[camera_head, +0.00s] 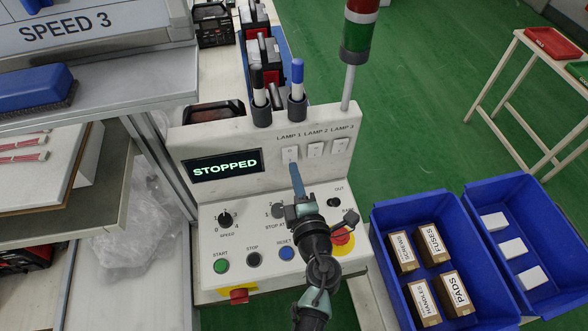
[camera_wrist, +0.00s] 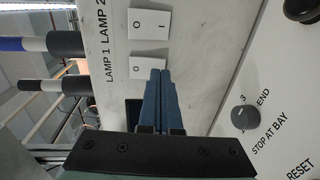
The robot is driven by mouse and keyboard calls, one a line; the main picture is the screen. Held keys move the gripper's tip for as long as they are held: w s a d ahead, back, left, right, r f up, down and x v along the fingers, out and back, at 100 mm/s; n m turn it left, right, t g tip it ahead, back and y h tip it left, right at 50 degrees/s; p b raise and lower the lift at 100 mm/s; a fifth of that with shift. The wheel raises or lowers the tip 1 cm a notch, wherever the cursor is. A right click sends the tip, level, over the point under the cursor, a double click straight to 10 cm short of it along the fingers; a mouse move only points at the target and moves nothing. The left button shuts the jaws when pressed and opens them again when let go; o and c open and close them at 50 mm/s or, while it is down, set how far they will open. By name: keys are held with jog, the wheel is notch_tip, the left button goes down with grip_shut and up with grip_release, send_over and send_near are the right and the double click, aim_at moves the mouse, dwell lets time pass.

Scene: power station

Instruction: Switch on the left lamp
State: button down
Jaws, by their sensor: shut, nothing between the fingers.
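The LAMP 1 switch (camera_head: 290,154) is the leftmost of three white rocker switches on the upright face of a control panel. In the wrist view the same switch (camera_wrist: 140,68) shows its O mark, while its other end is hidden behind my fingertips. The LAMP 2 switch (camera_head: 315,149) and LAMP 3 switch (camera_head: 340,145) are to its right. My gripper (camera_head: 296,168) is shut and empty, its blue fingertips at the lower end of the LAMP 1 switch. I cannot tell whether they touch it. The fingers also show in the wrist view (camera_wrist: 160,73).
The display (camera_head: 222,167) reads STOPPED. Below are a SPEED knob (camera_head: 225,220), START button (camera_head: 221,265), STOP button (camera_head: 254,259) and RESET button (camera_head: 286,253). Pens and a red-green signal column (camera_head: 357,45) stand above the panel. A blue bin (camera_head: 390,278) is at right.

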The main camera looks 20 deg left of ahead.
jog(key=shift+w+a+f, duration=0.1)
jog(key=shift+w+a, duration=0.25)
jog(key=shift+w, duration=0.1)
jog(key=shift+w+a, duration=0.1)
jog(key=shift+w, duration=0.05)
jog(key=shift+f, duration=0.1)
